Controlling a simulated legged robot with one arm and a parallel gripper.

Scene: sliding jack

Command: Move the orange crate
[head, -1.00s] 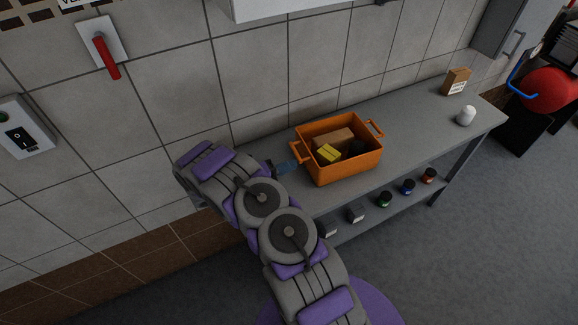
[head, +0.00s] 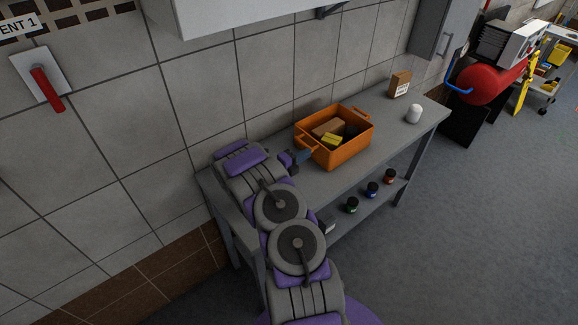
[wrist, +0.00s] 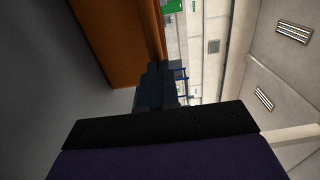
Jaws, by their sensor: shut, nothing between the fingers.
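The orange crate (head: 345,155) stands on the grey workbench (head: 395,128) in the head view. It is open-topped, with a handle at each end, and holds a brown box (head: 328,128), a yellow block (head: 331,139) and something dark. My gripper (head: 305,156) is at the crate's left end, near the left handle. In the wrist view the crate's wall (wrist: 112,35) fills the upper left, close beside my dark shut fingers (wrist: 158,85). My gripper is shut with nothing in it. Whether it touches the crate, I cannot tell.
A small cardboard box (head: 400,85) and a white bottle (head: 413,114) stand right of the crate. Several small jars (head: 372,189) sit on the lower shelf. The tiled wall (head: 110,150) is behind the bench. A red tank (head: 490,82) stands beyond. The floor at right is clear.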

